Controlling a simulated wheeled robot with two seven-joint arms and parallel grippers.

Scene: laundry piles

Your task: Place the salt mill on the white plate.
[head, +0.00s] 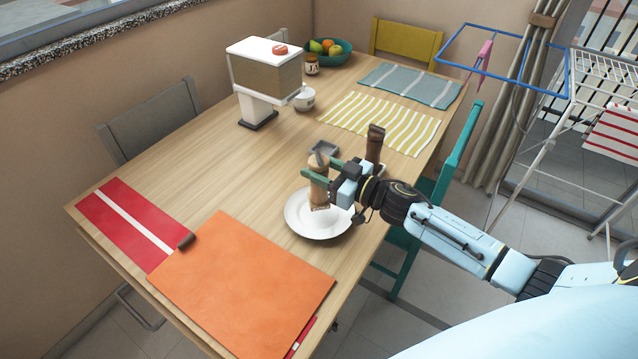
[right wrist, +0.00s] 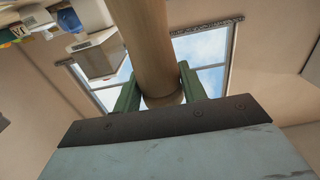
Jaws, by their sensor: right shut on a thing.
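My right gripper (head: 318,171) is shut on the light wooden salt mill (head: 319,194). The mill is upright, with its lower end over the white plate (head: 303,226); I cannot tell whether it touches the plate. In the right wrist view the mill (right wrist: 146,45) stands between the green fingers (right wrist: 160,88). The round white plate lies near the table's right edge, partly hidden by the mill and gripper. My left gripper is not in view.
A dark brown mill (head: 375,143) and a small grey tray (head: 325,147) stand behind the gripper. An orange cloth (head: 240,285) and a red placemat (head: 125,222) lie at the left front. A napkin dispenser (head: 265,75) stands farther back. The left middle of the table is clear.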

